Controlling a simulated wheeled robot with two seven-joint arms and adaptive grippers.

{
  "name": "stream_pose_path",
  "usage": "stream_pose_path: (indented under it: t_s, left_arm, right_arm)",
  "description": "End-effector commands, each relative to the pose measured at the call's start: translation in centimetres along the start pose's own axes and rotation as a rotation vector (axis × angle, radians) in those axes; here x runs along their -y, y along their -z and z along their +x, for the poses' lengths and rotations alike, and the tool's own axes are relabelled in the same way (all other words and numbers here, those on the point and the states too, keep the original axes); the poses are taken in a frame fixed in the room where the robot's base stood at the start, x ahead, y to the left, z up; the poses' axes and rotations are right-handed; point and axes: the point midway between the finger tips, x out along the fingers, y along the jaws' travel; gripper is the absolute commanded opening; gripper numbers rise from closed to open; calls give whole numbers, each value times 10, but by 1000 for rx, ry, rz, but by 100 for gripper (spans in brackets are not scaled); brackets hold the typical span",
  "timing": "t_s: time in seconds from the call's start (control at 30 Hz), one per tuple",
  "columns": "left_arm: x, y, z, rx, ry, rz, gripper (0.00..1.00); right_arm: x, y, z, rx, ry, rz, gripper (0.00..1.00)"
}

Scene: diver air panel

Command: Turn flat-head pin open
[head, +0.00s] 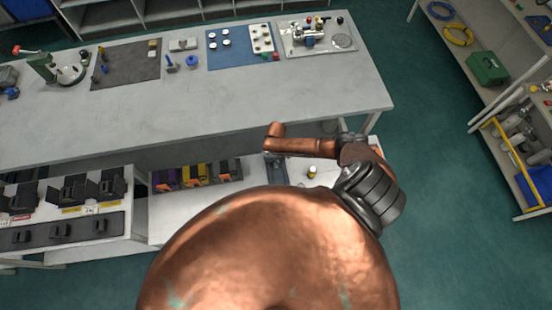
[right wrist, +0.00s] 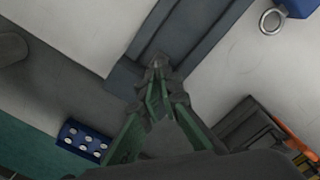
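My right gripper (right wrist: 158,68) points down at a dark grey panel (right wrist: 190,25) in the right wrist view. Its green fingers converge and their grey tips look together over the panel. I cannot make out the flat-head pin; it may be hidden at the fingertips, and I cannot tell whether anything is between them. In the head view the right gripper (head: 272,156) shows small below my copper wrist, over the same dark panel (head: 276,174) on the low white bench. My left gripper is not in view.
Purple, yellow and grey boxes (head: 196,173) stand left of the panel. A small brass-coloured piece (head: 312,172) is on its right. A long grey table (head: 225,100) with tools lies behind. The wrist view shows a metal ring (right wrist: 272,20) and a blue block (right wrist: 82,140).

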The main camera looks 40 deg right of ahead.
Motion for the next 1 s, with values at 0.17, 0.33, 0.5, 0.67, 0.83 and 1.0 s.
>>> stream_pose_path:
  t_s: [0.17, 0.33, 0.5, 0.67, 0.83, 1.0]
  left_arm:
    - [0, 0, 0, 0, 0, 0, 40]
    - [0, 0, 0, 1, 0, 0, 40]
    - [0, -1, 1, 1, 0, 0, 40]
    - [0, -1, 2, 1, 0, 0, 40]
    - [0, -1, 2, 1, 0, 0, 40]
    - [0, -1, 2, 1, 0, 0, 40]
  right_arm:
    - [2, -2, 3, 3, 3, -168, 0]
    - [2, -2, 3, 2, 4, -323, 0]
    - [3, -3, 4, 3, 5, -457, 0]
    - [3, -3, 4, 3, 6, -556, 0]
    - [3, -4, 4, 3, 6, -626, 0]
    - [3, -4, 4, 4, 7, -664, 0]
